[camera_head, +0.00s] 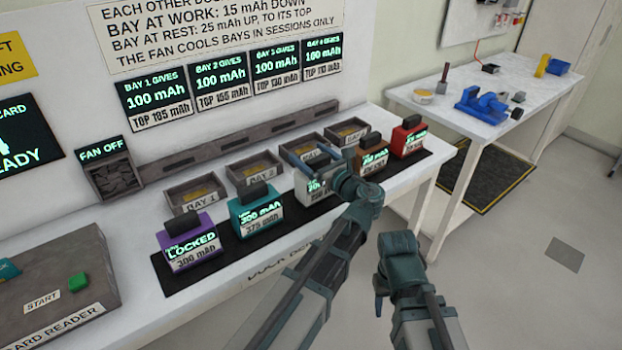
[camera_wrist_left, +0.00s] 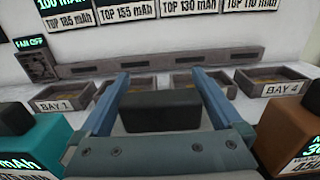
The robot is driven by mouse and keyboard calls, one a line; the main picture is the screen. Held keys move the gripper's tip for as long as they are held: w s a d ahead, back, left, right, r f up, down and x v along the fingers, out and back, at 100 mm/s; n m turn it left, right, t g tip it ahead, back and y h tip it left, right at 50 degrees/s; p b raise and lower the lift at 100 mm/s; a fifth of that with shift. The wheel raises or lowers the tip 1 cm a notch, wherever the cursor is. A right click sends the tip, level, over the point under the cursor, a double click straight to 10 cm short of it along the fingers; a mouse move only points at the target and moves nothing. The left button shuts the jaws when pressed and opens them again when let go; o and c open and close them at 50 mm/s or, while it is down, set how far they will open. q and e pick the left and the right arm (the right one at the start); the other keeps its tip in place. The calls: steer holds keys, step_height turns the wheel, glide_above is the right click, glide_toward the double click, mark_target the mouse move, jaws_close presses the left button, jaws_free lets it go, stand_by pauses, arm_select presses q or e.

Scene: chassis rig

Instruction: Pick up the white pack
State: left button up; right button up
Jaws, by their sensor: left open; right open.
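The white pack (camera_head: 308,190) stands in the middle of a row of packs on a black mat, partly hidden by my left arm in the head view. My left gripper (camera_head: 318,160) is open over it. In the left wrist view, the fingers of my left gripper (camera_wrist_left: 160,100) stand on either side of a dark handle (camera_wrist_left: 160,110), with a gap on each side. The pack's body under the handle is mostly hidden there. My right gripper (camera_head: 390,270) is held apart, in front of the bench and away from the packs; its fingertips are hard to make out.
A purple pack (camera_head: 190,247) and a teal pack (camera_head: 258,212) stand to the left, a brown pack (camera_head: 372,158) and a red pack (camera_head: 408,138) to the right. Open bays (camera_head: 195,194) line up behind. A card reader (camera_head: 60,285) is at the left.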

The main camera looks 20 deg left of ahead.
arm_select(q)
steer(key=shift+d, duration=0.15)
steer(key=shift+c, duration=0.2)
jaws_close()
arm_select(e)
steer(key=shift+d, duration=0.1)
arm_select(q)
steer(key=shift+r, duration=0.25)
arm_select(e)
steer(key=shift+r, duration=0.25)
